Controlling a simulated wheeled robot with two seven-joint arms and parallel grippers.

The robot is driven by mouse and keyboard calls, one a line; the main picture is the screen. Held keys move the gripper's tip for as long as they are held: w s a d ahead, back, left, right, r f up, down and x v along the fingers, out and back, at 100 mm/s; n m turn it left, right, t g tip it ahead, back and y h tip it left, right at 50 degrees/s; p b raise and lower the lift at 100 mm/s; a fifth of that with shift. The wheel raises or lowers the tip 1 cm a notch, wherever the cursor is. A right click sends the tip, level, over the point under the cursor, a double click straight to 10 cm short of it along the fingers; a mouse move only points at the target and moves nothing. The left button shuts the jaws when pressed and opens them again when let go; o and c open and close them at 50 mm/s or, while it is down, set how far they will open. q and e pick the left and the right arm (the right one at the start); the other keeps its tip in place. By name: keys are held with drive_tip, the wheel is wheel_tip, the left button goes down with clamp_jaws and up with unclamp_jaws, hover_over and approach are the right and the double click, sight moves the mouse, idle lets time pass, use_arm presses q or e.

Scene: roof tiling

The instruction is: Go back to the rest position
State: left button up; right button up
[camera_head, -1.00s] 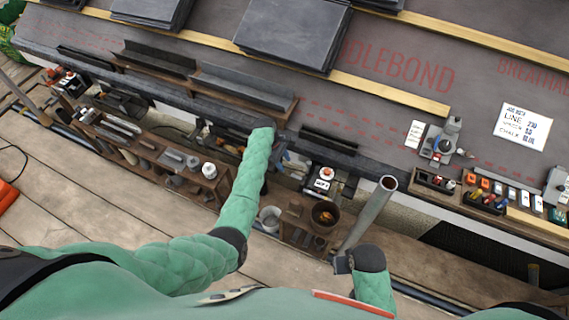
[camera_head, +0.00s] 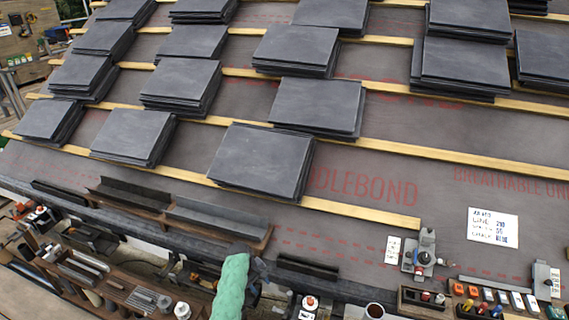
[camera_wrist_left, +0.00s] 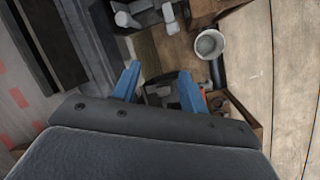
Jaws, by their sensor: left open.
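My left arm in its green sleeve comes up from the bottom edge of the head view. The left gripper (camera_head: 260,270) is small and partly hidden there, above the workbench by the roof's lower edge. In the left wrist view its two blue fingers (camera_wrist_left: 159,72) are spread apart, with nothing visible between them. Shelf items and a wooden surface lie beyond the fingertips. My right gripper is not in view.
Stacks of dark slates (camera_head: 262,160) lie along wooden battens (camera_head: 350,209). A tool shelf (camera_head: 125,290) runs along the lower left. A white bucket (camera_wrist_left: 209,44) is near the left gripper. A white note (camera_head: 493,226) lies on the membrane at right.

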use_arm(q)
drive_tip(key=w+a+r+m+t+y, duration=0.1)
drive_tip(key=w+r+m+t, duration=0.15)
drive_tip(key=r, duration=0.45)
drive_tip(key=w+a+r+m+t, duration=0.1)
drive_tip(key=w+a+r+m, duration=0.15)
drive_tip(key=r, duration=0.45)
drive_tip(key=s+a+r+m+t+y, duration=0.1)
drive_tip(key=s+a+r+m+t, duration=0.1)
drive_tip(key=s+r+m, duration=0.5)
drive_tip(key=s+f+g, duration=0.1)
drive_tip(key=s+f, duration=0.3)
drive_tip(key=s, duration=1)
drive_tip(key=s+f+n+g, duration=0.1)
drive_tip(key=s+f, duration=0.4)
drive_tip(key=s, duration=0.9)
drive_tip(key=s+f+n+g+y, duration=0.1)
drive_tip(key=s+f, duration=0.4)
drive_tip(key=s, duration=1)
drive_tip(key=shift+a+g, duration=0.25)
drive_tip(key=shift+g, duration=0.1)
